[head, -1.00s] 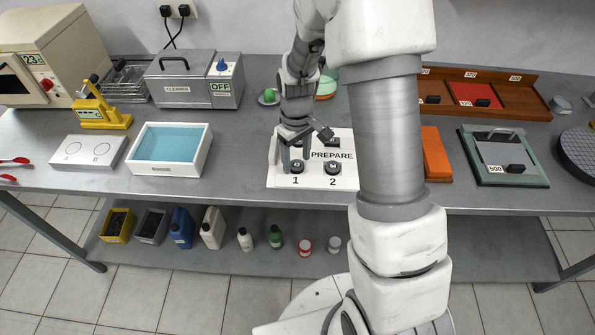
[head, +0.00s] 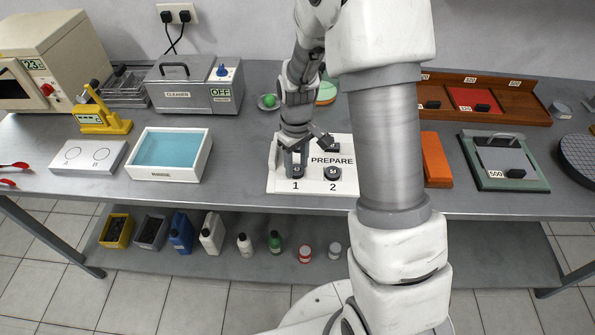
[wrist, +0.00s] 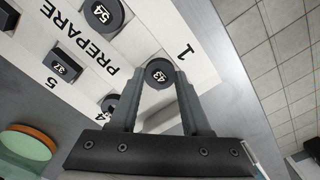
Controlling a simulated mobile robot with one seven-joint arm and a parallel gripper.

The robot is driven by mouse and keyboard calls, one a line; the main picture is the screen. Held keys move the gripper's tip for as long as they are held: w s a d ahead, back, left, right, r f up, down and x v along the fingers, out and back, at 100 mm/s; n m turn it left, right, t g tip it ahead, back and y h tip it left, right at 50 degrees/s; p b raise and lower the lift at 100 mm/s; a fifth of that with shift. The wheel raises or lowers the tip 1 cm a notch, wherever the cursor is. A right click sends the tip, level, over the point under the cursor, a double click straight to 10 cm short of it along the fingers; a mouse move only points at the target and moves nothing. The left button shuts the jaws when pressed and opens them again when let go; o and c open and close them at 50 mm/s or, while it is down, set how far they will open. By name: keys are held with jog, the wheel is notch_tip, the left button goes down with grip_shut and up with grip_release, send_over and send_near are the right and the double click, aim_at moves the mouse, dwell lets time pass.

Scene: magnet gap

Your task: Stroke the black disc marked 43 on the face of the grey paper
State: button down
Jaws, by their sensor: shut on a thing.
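The black disc marked 43 (wrist: 160,73) sits at spot 1 of the white PREPARE board (head: 277,183), and it also shows in the head view (head: 297,172). My gripper (wrist: 161,82) is shut on this disc, a finger at each side of it. In the head view, my gripper (head: 297,164) is low over the board's front left spot.
A black disc marked 54 (head: 333,173) sits at spot 2, and a block marked 37 (wrist: 64,67) is also on the board. An orange bar (head: 436,160) stands between board and plate. A blue-filled rinse tray (head: 206,158) is at left. My arm hides part of the bench.

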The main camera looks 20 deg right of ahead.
jog(key=shift+r+p, duration=1.5)
jog(key=shift+r, duration=0.9)
